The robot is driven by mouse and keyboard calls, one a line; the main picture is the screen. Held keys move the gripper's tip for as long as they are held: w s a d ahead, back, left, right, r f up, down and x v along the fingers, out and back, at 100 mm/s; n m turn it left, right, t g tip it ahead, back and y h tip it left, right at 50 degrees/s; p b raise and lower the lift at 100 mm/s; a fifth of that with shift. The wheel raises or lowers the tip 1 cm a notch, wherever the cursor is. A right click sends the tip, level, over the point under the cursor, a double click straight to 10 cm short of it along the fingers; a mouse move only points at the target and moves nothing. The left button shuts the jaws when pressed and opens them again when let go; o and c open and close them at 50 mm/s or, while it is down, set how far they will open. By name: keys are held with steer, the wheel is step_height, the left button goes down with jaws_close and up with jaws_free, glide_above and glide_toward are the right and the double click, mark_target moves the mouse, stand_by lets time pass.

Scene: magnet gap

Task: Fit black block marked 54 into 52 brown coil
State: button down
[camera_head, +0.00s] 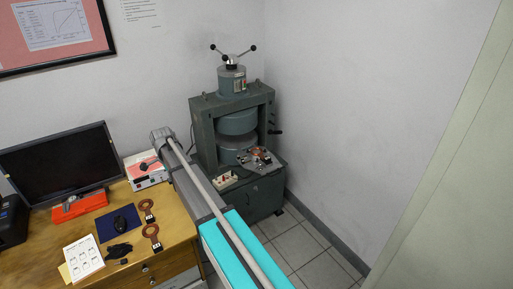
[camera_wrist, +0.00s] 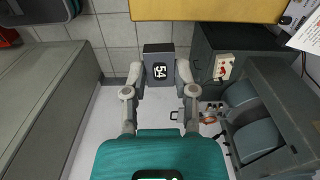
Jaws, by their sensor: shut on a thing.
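In the wrist view my gripper (camera_wrist: 159,74) is shut on the black block marked 54 (camera_wrist: 158,50), with one finger on each side. The block is held over tiled floor, its white number facing the camera. In the head view two brown ring-shaped coils lie on the wooden desk, an upper one (camera_head: 146,204) and a lower one (camera_head: 151,231). Each has a small black-and-white tag, too small to read, so I cannot tell which is 52. The block and my gripper's fingers cannot be made out in the head view.
A grey-green magnet machine (camera_head: 237,122) stands in the corner, with a cluttered stage (camera_head: 257,158) at its front. The desk (camera_head: 176,231) also bears a monitor (camera_head: 60,163), a blue mat (camera_head: 118,222), papers and a white instrument box (camera_head: 146,171). Tiled floor (camera_head: 306,244) is clear right of it.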

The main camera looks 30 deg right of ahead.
steer(key=shift+r+p, duration=1.05)
steer(key=shift+r, duration=0.5)
